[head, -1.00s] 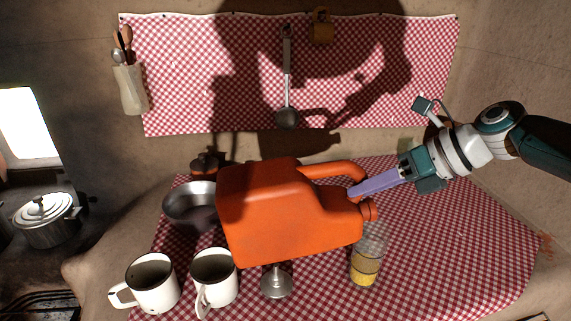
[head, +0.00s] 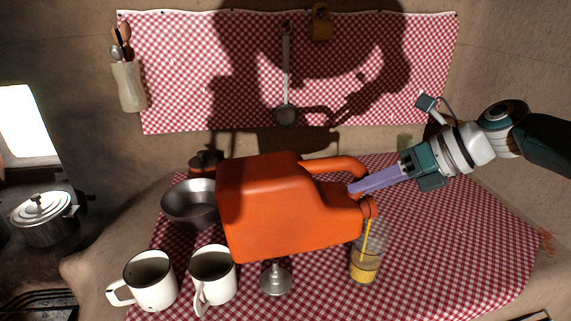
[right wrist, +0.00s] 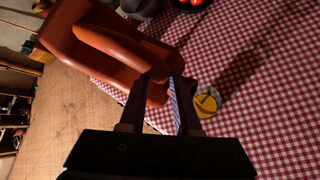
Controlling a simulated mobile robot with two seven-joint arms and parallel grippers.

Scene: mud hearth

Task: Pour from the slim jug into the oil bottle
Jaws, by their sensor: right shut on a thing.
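The slim jug (head: 285,210) is a large orange can with a side handle, and it hangs tilted on its side above the table. My right gripper (head: 362,186) is shut on its handle; in the right wrist view the fingers (right wrist: 165,98) close on the orange handle. The oil bottle (head: 366,262) is clear, stands upright below the jug's mouth and holds yellow liquid. A thin yellow stream runs from the mouth down into the bottle. The bottle also shows in the right wrist view (right wrist: 207,102). My left gripper is not in view.
The checked cloth (head: 460,235) is clear to the right.

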